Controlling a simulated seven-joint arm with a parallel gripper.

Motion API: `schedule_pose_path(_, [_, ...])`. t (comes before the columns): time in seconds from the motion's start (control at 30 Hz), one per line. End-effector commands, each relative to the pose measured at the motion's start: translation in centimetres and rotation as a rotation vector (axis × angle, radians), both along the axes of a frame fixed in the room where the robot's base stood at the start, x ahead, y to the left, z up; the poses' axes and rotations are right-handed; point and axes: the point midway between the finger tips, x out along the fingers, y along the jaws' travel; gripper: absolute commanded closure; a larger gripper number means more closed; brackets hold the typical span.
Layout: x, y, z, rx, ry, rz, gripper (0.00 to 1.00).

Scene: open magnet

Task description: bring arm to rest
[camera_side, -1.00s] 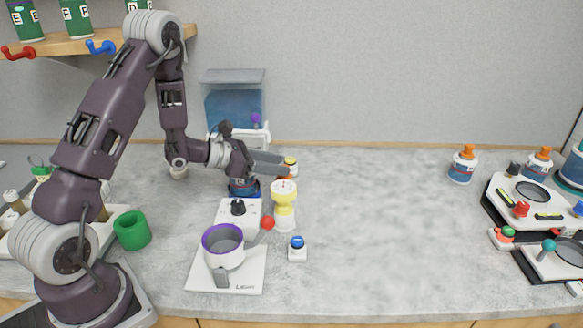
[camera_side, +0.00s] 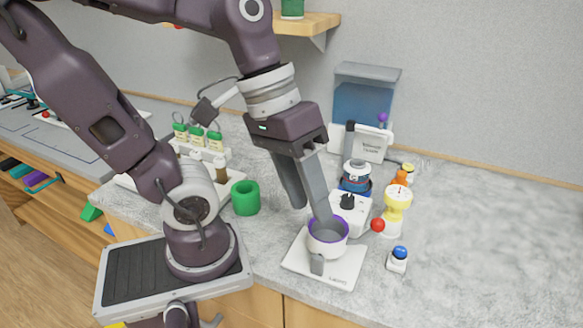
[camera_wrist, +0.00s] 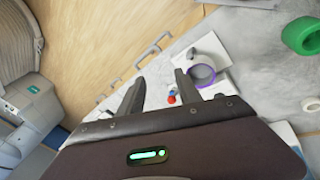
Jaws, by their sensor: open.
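My gripper (camera_side: 311,212) points down with its two long grey fingers apart and nothing visible between them. In the side view one finger overlaps the white cup with a purple rim (camera_side: 328,238); I cannot tell whether they touch. In the wrist view my gripper (camera_wrist: 160,77) is also open, and the purple-rimmed cup (camera_wrist: 201,75) shows just right of the right finger. The cup stands on a white plate-like device (camera_side: 340,272) with a black knob (camera_side: 347,201).
A red ball (camera_side: 378,225), a yellow-and-white stand (camera_side: 396,208) and a blue-topped button (camera_side: 398,258) are right of the cup. The counter at right (camera_side: 480,240) is clear.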

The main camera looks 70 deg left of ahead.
Motion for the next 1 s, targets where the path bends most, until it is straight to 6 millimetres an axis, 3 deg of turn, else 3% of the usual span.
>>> schedule_pose_path(0.1, [-0.9, 3.0, 1.0, 0.253, -0.209, -0.148, 0.59])
schedule_pose_path(0.2, [-0.9, 4.3, 1.5, 0.346, -0.280, -0.189, 0.59])
schedule_pose_path(1.0, [-0.9, 4.5, 1.4, 0.354, -0.280, -0.191, 0.59])
